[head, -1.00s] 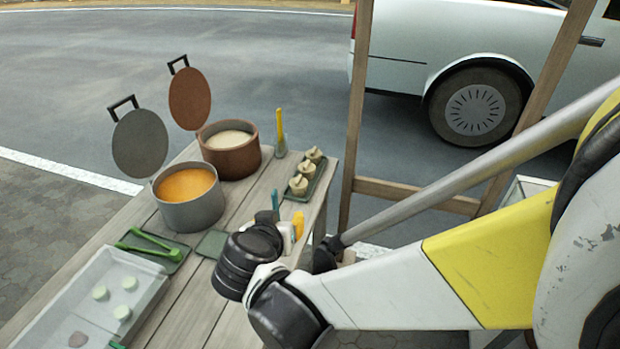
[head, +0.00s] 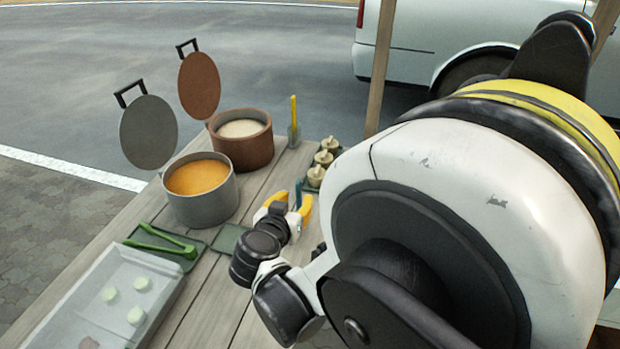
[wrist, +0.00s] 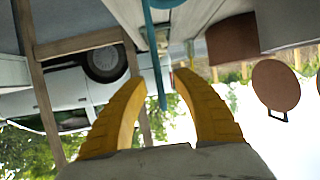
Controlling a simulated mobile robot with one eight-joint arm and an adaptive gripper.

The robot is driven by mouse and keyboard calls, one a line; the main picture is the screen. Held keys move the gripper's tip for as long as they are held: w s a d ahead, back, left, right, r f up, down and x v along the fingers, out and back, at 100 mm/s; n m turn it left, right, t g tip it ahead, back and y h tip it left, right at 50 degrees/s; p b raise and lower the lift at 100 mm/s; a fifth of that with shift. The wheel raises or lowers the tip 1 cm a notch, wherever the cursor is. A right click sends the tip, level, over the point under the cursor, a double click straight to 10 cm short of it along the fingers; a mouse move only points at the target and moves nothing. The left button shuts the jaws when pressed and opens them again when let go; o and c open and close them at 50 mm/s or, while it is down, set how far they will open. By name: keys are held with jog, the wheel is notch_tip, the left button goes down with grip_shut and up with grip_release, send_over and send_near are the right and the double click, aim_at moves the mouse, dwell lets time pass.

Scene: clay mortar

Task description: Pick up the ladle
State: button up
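My gripper (head: 292,198) has two yellow fingers and is over the table's right side. In the wrist view my gripper (wrist: 158,76) is open, with a clear gap between the fingertips. A slim teal utensil (head: 298,193) stands upright between the fingers in the head view. In the wrist view the teal utensil (wrist: 162,85) runs down from the top edge into the gap; whether a finger touches it is unclear. It may be the ladle, but its lower end is mostly hidden. A yellow-handled utensil (head: 293,110) stands in a small clear holder farther back.
A grey pot (head: 207,210) of orange soup and a brown pot (head: 255,150) stand on the wooden table (head: 215,318). Green tongs (head: 160,240) and a pale tray (head: 60,325) are at left.

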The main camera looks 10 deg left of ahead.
jog(key=x, duration=0.3)
jog(key=shift+d+f+b, duration=0.1)
jog(key=shift+f+b, duration=0.05)
jog(key=shift+b, duration=0.25)
jog(key=shift+s, duration=0.1)
grip_shut()
